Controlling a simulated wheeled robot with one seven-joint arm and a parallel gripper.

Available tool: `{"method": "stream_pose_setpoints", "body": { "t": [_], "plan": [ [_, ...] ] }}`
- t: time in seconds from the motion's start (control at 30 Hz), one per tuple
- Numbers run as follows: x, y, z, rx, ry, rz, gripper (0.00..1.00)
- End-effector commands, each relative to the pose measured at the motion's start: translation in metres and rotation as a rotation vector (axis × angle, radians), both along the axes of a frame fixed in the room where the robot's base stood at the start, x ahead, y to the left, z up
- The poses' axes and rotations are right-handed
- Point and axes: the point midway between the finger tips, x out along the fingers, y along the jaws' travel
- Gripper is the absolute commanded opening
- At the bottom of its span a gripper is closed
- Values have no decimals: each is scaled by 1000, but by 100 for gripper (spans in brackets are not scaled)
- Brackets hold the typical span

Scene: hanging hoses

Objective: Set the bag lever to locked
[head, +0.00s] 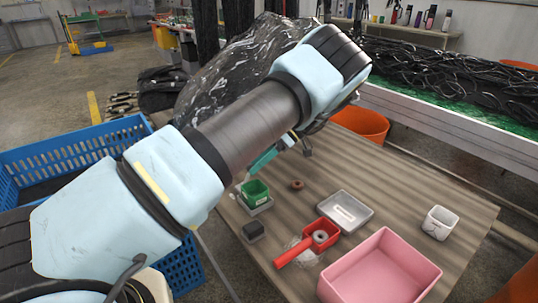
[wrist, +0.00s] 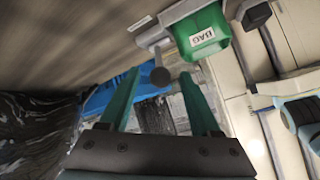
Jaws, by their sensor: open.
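The green box labelled BAG (wrist: 207,30) shows at the top of the wrist view, with a grey mount beside it. The bag lever (wrist: 160,76) is a short grey rod ending in a dark round knob, left of the label. My gripper (wrist: 160,73) is open, and the knob appears between its two green fingertips; I cannot tell whether either touches it. In the head view the green box (head: 256,191) sits on a grey base on the table, and my gripper (head: 268,157) is partly hidden by my arm. The lever cannot be made out there.
The wooden table (head: 425,185) holds a red scoop-like box (head: 295,252), a grey tray (head: 345,211), a pink bin (head: 381,272), a white cup (head: 440,223) and a small dark block (head: 253,231). A blue crate (head: 75,155) stands left. A black bag-like bundle stands behind my arm.

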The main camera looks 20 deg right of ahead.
Motion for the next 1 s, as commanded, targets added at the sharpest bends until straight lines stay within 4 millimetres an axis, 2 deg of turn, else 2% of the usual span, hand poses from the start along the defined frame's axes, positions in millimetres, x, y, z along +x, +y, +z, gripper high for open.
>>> {"method": "stream_pose_setpoints", "body": {
  "t": [0.2, 0.43, 0.63, 1.0],
  "plan": [
    [1, -38, 21, -4, -3, -2, 64],
    [1, -65, 42, -2, -1, -2, 64],
    [0, -73, 49, 0, 0, -1, 64],
    [-1, -73, 50, 0, 0, -1, 64]
  ]
}}
